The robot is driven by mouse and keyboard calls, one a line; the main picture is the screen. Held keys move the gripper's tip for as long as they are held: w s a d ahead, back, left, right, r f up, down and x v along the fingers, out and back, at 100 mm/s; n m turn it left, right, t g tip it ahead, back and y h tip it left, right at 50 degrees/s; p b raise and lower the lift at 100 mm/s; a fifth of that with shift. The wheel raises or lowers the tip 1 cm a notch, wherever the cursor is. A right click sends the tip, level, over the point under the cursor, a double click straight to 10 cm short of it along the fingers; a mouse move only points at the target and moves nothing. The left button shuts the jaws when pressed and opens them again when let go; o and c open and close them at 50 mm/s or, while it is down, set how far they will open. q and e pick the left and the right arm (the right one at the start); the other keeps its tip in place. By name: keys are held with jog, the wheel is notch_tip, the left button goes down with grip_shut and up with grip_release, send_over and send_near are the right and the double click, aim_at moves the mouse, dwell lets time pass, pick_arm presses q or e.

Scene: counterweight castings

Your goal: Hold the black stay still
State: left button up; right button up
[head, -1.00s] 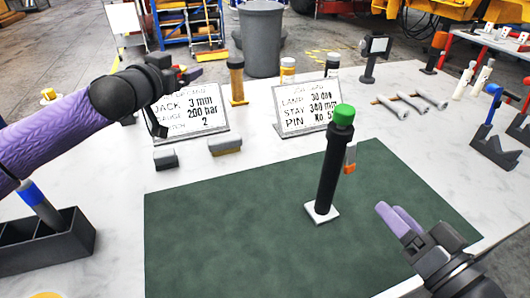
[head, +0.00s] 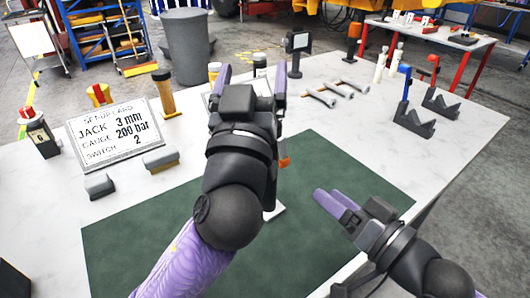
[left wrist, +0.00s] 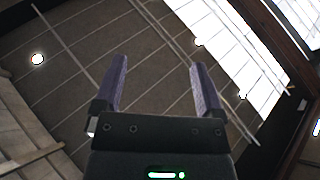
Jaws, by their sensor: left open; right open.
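The black stay is hidden behind my left gripper and forearm in the head view. Only a corner of its white base plate (head: 273,212) shows, on the green mat (head: 140,245). My left gripper (head: 252,80) is open, its fingers pointing up and away over the middle of the table. In the left wrist view the left gripper (left wrist: 158,82) has its fingers apart, with nothing between them and only roof and windows beyond. My right gripper (head: 334,203) is open and empty over the right part of the mat, apart from the base plate.
A setup card (head: 115,132) stands at the left, with two small grey blocks (head: 99,186) (head: 160,159) in front. A second card is mostly hidden. Several grey-handled pieces (head: 335,92) and dark V-shaped stands (head: 412,120) lie right.

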pick_arm(q)
notch_tip(320, 180, down, 20)
jog(key=d+m+g, duration=0.2)
jog(key=g, duration=0.3)
jog(key=w, duration=0.7)
jog(key=shift+w+d+f+n+y, duration=0.2)
jog(key=shift+f+n+y, duration=0.1)
jog(key=shift+f, duration=0.1)
jog(key=shift+s, duration=0.1)
grip_shut()
